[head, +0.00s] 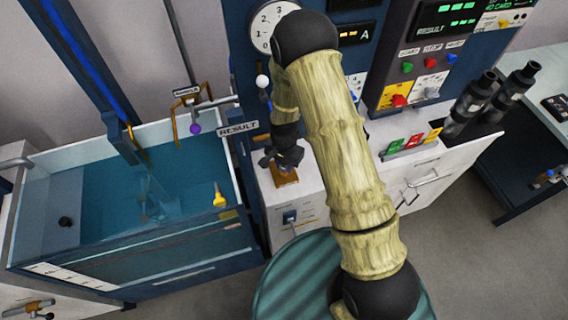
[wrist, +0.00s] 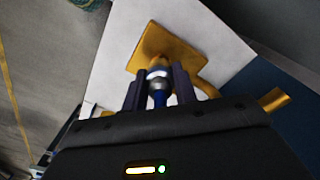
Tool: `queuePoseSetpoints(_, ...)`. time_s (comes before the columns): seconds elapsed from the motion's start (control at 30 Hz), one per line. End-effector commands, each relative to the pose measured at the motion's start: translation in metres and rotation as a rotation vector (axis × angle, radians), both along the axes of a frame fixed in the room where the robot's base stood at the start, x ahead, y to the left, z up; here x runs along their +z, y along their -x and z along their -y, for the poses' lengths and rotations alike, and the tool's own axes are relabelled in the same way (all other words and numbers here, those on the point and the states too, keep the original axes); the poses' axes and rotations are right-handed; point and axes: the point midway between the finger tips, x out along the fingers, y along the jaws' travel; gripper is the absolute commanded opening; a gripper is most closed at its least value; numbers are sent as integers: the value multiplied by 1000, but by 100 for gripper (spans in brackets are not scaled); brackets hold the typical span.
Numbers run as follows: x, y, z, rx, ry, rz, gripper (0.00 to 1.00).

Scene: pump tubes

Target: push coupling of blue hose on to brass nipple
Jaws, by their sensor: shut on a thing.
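My gripper (wrist: 159,77) is shut on the coupling (wrist: 158,83) of the blue hose. The coupling shows a silvery ring and a blue part between the two dark fingers. Directly beyond it is a brass-yellow fitting (wrist: 152,42) on a white surface. The coupling's front end lines up with this fitting, but I cannot tell whether it is apart from the nipple, touching it or on it. In the head view my gripper (head: 284,160) is low over the brass-coloured plate (head: 286,178) on the white cabinet top. There the fingers hide the coupling and nipple.
A water tank (head: 110,260) with blue-teal water stands left of the cabinet (head: 310,205). The control panel with gauge (head: 270,28) rises behind. Dark cylinders (head: 490,100) stand at right.

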Motion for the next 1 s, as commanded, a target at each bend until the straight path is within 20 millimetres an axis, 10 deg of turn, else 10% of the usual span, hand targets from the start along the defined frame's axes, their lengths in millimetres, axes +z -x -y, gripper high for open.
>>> queuePoseSetpoints(0.47,-11,0,0,0,0,0,3)
queuePoseSetpoints(0.5,-10,0,0,0,0,0,32)
queuePoseSetpoints(0.6,-10,0,0,0,0,0,51)
queuePoseSetpoints(1.0,-6,0,0,0,0,1,53)
